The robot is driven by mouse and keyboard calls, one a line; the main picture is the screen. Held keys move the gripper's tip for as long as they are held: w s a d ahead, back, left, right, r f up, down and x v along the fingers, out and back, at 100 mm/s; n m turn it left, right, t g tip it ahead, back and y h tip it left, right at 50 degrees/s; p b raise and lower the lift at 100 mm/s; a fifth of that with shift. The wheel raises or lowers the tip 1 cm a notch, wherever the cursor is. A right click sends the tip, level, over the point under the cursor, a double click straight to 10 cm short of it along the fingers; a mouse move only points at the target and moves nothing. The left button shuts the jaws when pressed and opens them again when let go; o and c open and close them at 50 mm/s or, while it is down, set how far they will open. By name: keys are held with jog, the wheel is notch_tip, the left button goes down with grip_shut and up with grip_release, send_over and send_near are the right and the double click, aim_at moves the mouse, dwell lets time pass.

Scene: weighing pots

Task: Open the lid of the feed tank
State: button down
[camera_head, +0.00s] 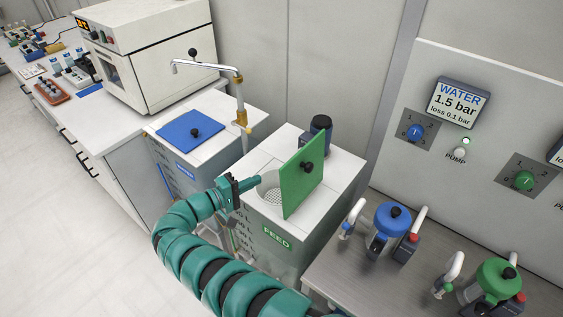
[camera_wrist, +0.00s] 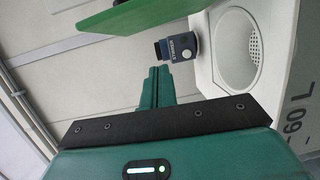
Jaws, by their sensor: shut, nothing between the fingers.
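The feed tank (camera_head: 280,237) is a white box with a green FEED label. Its green lid (camera_head: 297,190) stands raised, nearly upright, with a black knob (camera_head: 308,167) on its right-facing side. The round opening with a perforated strainer (camera_head: 272,194) is partly uncovered to view left of the lid. My gripper (camera_head: 257,181) is shut and empty at the left edge of the opening, left of the lid. In the wrist view the shut fingers (camera_wrist: 160,72) point between the green lid (camera_wrist: 125,14) and the tank's opening (camera_wrist: 236,45). I cannot tell whether they touch the lid.
A dark motor (camera_head: 320,128) stands on the tank top behind the lid. On the left are a water tank with a blue lid (camera_head: 190,130) and a tap (camera_head: 205,66). Pots (camera_head: 390,225) with blue and green tops stand on the bench at right.

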aim_at(291, 166)
jog(key=shift+n+t, duration=0.5)
jog(key=shift+w+d+r+p, duration=0.65)
jog(key=shift+d+p, duration=0.55)
jog(key=shift+d, duration=0.55)
jog(key=shift+w+d+r+p, duration=0.4)
jog(key=shift+w+d+p, duration=0.65)
jog(key=shift+d, duration=0.7)
jog(key=shift+w+d+r+p, duration=0.6)
jog(key=shift+d+p, duration=0.7)
jog(key=shift+d, duration=0.45)
jog(key=shift+f, duration=0.1)
jog(key=shift+s+d+m, duration=0.25)
jog(key=shift+d+m, duration=0.15)
jog(key=d, duration=0.1)
jog(key=s+d+m, duration=0.1)
jog(key=s+d+m+b, duration=0.1)
jog(key=shift+s+d+r, duration=0.1)
jog(key=shift+s+r, duration=0.1)
jog(key=shift+r, duration=0.05)
jog(key=shift+w, duration=0.1)
